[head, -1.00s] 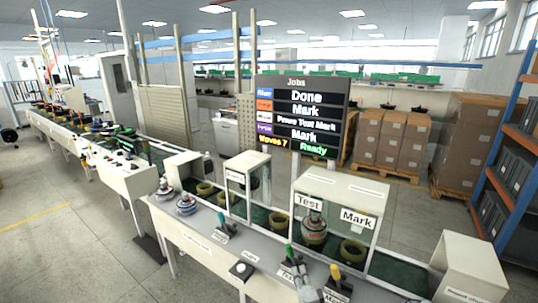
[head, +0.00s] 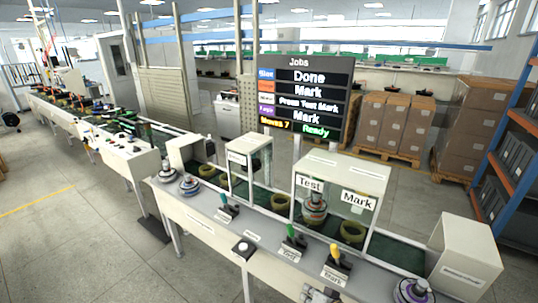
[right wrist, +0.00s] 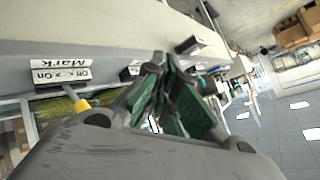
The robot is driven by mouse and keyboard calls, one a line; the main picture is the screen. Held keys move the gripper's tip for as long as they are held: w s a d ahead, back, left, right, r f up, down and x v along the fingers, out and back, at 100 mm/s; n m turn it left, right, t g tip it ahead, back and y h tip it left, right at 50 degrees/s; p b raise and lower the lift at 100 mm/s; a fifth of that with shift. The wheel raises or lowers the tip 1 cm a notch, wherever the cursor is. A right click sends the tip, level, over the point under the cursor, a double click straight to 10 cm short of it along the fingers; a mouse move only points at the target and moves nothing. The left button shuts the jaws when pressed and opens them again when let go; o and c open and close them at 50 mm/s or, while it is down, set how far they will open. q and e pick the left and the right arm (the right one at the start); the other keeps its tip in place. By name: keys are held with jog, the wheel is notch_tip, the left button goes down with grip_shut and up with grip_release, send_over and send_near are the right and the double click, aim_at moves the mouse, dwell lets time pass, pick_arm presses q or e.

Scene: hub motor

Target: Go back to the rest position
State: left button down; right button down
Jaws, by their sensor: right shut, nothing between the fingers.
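My right gripper (head: 320,293) shows at the bottom edge of the head view, in front of the bench and just below the yellow-handled lever. It is shut and empty. In the right wrist view its green-padded fingers (right wrist: 168,65) come together near the middle, apart from the yellow handle (right wrist: 82,105) at the left. My left gripper is not in view.
The bench holds a yellow lever (head: 335,254), a green lever (head: 292,238), another green lever (head: 224,202) and a white button (head: 242,247). The Test and Mark housing (head: 345,172) stands behind. A hub motor (head: 413,291) sits at the right end. Floor at left is clear.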

jog(key=shift+s+d+r+n+g+h, duration=0.7)
jog(key=shift+s+d+n+g+h, duration=0.65)
jog(key=shift+s+d, duration=2.05)
jog(key=shift+s+d+r+n+g+h, duration=0.65)
jog(key=shift+s+d+n+g+h, duration=0.65)
jog(key=shift+s, duration=3.85)
notch_tip(320, 180, down, 33)
jog(key=s+g, duration=0.2)
jog(key=s+d+f, duration=0.2)
jog(key=s+f, duration=0.8)
jog(key=s, duration=0.1)
jog(key=s+d+f+g+b, duration=0.1)
jog(key=s+d+f, duration=0.1)
jog(key=s+f, duration=0.9)
jog(key=shift+s+d, duration=0.25)
jog(key=shift+s, duration=0.2)
jog(key=shift+f+y, duration=0.1)
jog(key=shift+y, duration=0.15)
